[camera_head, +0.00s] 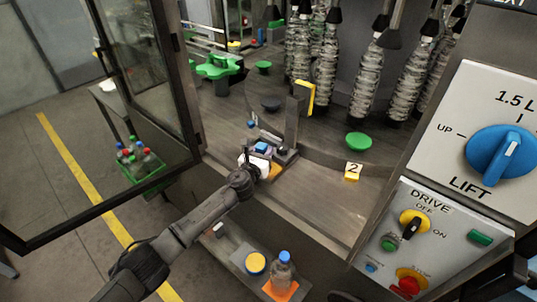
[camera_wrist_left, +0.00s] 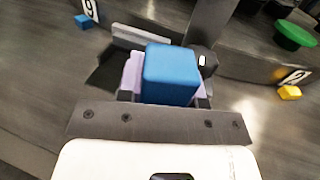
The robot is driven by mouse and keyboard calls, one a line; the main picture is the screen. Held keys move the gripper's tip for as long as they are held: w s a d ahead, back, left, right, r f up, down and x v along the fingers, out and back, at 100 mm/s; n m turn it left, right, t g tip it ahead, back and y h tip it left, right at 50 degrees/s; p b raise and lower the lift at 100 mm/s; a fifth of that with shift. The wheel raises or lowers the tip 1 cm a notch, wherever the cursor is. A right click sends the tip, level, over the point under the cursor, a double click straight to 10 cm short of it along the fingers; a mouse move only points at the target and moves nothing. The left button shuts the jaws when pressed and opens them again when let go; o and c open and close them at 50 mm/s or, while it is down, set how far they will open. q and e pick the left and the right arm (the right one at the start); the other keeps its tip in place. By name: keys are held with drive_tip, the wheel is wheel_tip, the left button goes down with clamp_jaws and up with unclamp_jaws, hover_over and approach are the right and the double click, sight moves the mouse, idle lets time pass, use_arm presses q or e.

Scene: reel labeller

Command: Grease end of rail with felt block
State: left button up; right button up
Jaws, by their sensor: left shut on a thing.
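My left gripper (camera_head: 263,151) is over the machine's grey bed. It is shut on a blue block (camera_head: 261,146), which I take to be the felt block. In the left wrist view the blue block (camera_wrist_left: 171,74) sits between the fingers, with a pale lilac piece (camera_wrist_left: 131,76) beside and beneath it. A grey upright bar (camera_head: 292,120) stands just behind the gripper in the head view. A low curved rail (camera_head: 325,160) runs to the right from near there. Which end is the rail end, and whether the block touches it, I cannot tell. My right gripper is not in view.
A yellow marker "2" (camera_head: 352,173) and a green disc (camera_head: 358,140) are to the right. A capped bottle (camera_head: 282,270) and a yellow-topped tin (camera_head: 255,263) stand on the front shelf. A glazed door (camera_head: 95,120) is open at left.

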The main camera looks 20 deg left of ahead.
sight(284, 151)
use_arm(q)
drive_tip(key=shift+w+a, duration=0.2)
drive_tip(key=shift+a, duration=0.3)
drive_tip(key=shift+s+d+r+p, duration=0.15)
drive_tip(key=shift+d+p, duration=0.1)
drive_tip(key=shift+d, duration=0.3)
drive_tip(key=shift+s+d+f+p, duration=0.1)
drive_tip(key=shift+s+d+p, duration=0.15)
drive_tip(key=shift+d, duration=0.3)
drive_tip(key=shift+s+d+r+p, duration=0.1)
drive_tip(key=shift+d+p, duration=0.15)
drive_tip(key=shift+d, duration=0.3)
drive_tip(key=shift+s+d+f+p, duration=0.1)
drive_tip(key=shift+s+d+p, duration=0.1)
drive_tip(key=shift+d, duration=0.45)
drive_tip(key=shift+s+d+f+p, duration=0.1)
drive_tip(key=shift+s+d+p, duration=0.1)
drive_tip(key=shift+d, duration=0.45)
drive_tip(key=shift+s+d+p, duration=0.2)
drive_tip(key=shift+d, duration=0.45)
wheel_tip(284, 151, up, 4)
drive_tip(key=p, duration=0.4)
wheel_tip(284, 151, up, 2)
drive_tip(key=shift+r+p, duration=0.1)
drive_tip(key=shift+p, duration=1)
